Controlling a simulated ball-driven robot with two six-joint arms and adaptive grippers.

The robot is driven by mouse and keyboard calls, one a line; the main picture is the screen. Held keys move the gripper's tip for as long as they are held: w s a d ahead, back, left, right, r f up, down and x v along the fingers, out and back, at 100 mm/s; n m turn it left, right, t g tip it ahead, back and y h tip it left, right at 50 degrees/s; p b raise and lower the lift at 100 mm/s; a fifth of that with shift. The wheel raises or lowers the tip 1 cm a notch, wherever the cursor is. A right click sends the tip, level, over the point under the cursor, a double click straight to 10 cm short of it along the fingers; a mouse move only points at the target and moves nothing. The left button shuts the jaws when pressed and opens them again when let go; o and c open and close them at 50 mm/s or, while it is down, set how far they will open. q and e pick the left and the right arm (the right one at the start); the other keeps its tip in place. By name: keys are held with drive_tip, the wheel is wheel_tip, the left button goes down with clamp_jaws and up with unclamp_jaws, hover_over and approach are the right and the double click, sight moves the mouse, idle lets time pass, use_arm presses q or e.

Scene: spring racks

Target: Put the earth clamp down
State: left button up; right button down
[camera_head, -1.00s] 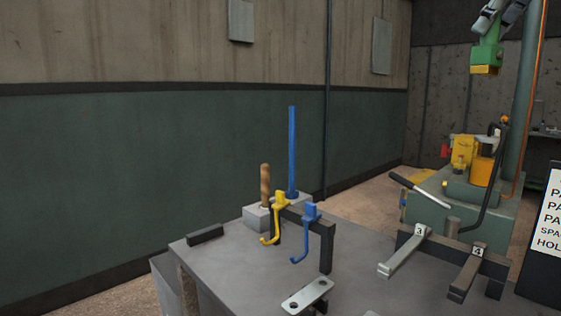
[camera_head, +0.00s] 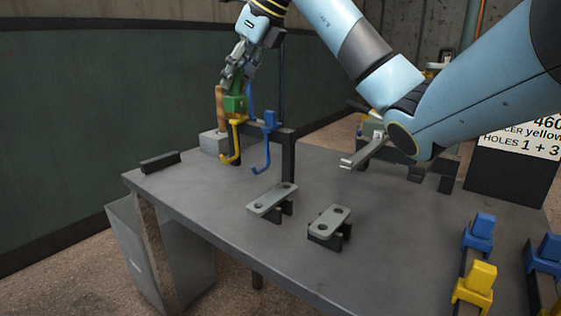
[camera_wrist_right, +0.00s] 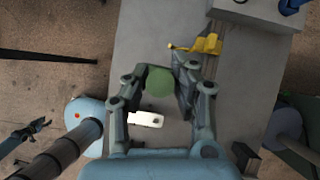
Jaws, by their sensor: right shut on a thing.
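The earth clamp (camera_head: 235,104) is a green block held at the back left of the table in the head view. My right gripper (camera_head: 238,80) is shut on it from above. In the picture it overlaps the wooden handle and the top of the yellow hook (camera_head: 237,139); I cannot tell whether it touches them. In the right wrist view its round green top (camera_wrist_right: 160,82) sits between the right fingers. My left gripper is out of the head view; a dark shape at the left of the wrist view may be it, too small to read.
A blue hook (camera_head: 268,140) hangs beside the yellow one on a dark rack (camera_head: 288,158). A wooden handle (camera_head: 220,104) stands on a grey block (camera_head: 214,143). Two plates (camera_head: 272,199) (camera_head: 330,221) rest on dark stands. A black bar (camera_head: 160,162) lies near the left edge.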

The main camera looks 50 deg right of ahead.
drive_tip(key=shift+w+a+f+b, duration=0.5)
drive_tip(key=shift+a+f, duration=0.45)
drive_tip(key=shift+f, duration=1.85)
drive_tip(key=shift+w+a+f+b, duration=0.45)
drive_tip(key=shift+a+f, duration=0.45)
drive_tip(key=shift+f, duration=1.9)
drive_tip(key=shift+w+a+f+b, duration=0.35)
drive_tip(key=shift+a+f+b, duration=0.45)
drive_tip(key=shift+f, duration=2)
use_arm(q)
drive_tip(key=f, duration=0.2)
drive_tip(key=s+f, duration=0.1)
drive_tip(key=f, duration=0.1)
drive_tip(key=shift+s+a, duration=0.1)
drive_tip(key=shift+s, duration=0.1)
use_arm(e)
drive_tip(key=shift+a, duration=0.15)
drive_tip(key=shift+f, duration=0.15)
drive_tip(key=c, duration=1.1)
unclamp_jaws()
drive_tip(key=shift+c, duration=0.2)
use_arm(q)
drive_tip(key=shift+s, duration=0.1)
use_arm(e)
drive_tip(key=shift+o, duration=0.2)
